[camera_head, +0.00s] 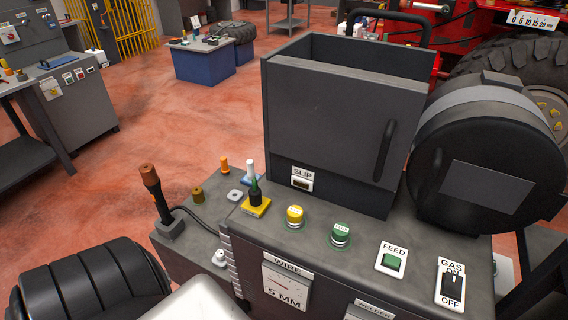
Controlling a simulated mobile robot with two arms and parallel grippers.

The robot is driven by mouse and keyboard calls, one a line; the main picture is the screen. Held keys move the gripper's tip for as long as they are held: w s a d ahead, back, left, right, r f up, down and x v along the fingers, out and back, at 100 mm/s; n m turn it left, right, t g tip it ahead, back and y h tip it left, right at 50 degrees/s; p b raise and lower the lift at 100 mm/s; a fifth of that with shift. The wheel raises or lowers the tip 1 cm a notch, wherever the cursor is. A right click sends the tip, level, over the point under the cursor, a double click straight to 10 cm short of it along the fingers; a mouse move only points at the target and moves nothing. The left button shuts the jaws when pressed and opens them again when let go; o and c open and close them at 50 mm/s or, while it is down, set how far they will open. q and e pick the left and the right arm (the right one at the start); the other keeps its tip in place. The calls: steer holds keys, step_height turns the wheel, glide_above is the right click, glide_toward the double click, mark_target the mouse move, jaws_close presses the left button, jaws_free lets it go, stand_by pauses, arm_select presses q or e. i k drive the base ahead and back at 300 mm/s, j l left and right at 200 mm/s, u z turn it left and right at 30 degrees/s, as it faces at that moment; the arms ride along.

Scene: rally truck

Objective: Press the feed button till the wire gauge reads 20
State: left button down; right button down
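The green feed button (392,262) sits in a white plate marked FEED on the top right of a grey machine (365,240). Nothing touches it. The wire gauge (286,286) is on the machine's front face, under a WIRE label, and its visible text reads 5 MM. Its lower part is near the picture's bottom edge. Neither of my grippers is in view.
A GAS switch (453,287) is right of the feed button. A yellow button (295,215) and a green button (340,234) are to its left. A dark box (345,115) and round drum (485,155) stand behind.

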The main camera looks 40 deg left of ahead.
mark_target(390, 260)
steer(key=k+l+u, duration=0.1)
steer(key=k+u, duration=0.95)
